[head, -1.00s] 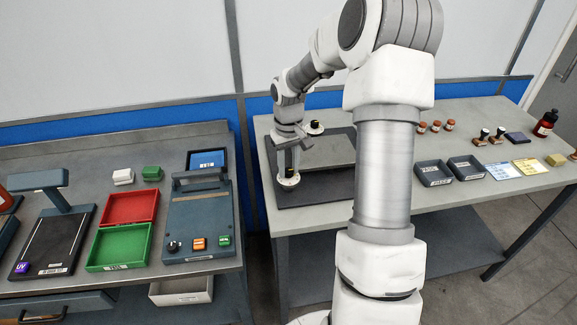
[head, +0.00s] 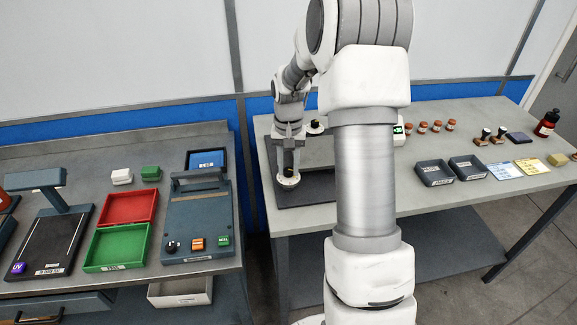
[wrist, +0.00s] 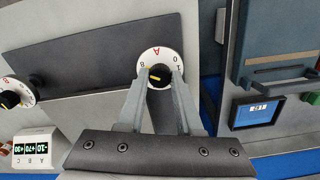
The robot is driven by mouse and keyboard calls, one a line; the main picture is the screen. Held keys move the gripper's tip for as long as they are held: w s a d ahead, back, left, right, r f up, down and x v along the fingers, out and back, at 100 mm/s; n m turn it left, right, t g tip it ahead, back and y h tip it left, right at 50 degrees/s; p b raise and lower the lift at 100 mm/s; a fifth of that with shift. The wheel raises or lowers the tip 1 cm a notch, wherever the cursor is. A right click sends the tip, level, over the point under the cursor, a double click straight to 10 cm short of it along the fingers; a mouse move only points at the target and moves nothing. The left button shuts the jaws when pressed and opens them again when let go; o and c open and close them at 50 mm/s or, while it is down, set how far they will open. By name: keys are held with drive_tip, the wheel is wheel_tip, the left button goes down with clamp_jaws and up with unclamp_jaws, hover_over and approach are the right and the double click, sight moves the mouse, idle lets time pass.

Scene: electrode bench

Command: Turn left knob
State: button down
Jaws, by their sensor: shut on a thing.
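The left knob, black with a yellow pointer mark, sits on a white dial (wrist: 160,73) lettered with a red A in the wrist view. My gripper (wrist: 162,75) is shut on the knob, with one finger on each side of it. In the head view the same white dial (head: 288,180) is at the front left of the dark plate, with my gripper (head: 288,172) pointing down onto it. A second black knob (head: 316,126) stands farther back to the right, and also shows at the left edge of the wrist view (wrist: 10,99).
A small display (wrist: 36,149) reads -10, +70 and +30 under A, B and C. The left bench holds a blue instrument (head: 197,220) and red (head: 128,208) and green trays (head: 119,247). Dark trays (head: 434,173) and bottles stand on the right bench.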

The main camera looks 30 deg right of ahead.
sight(288, 169)
idle(0.5)
drive_tip(key=c, duration=0.6)
unclamp_jaws()
drive_tip(key=shift+o, duration=0.2)
drive_tip(key=shift+r, duration=0.1)
wheel_tip(288, 169, up, 17)
drive_tip(key=p, duration=0.1)
drive_tip(key=shift+r+p, duration=0.15)
drive_tip(key=shift+p, duration=0.15)
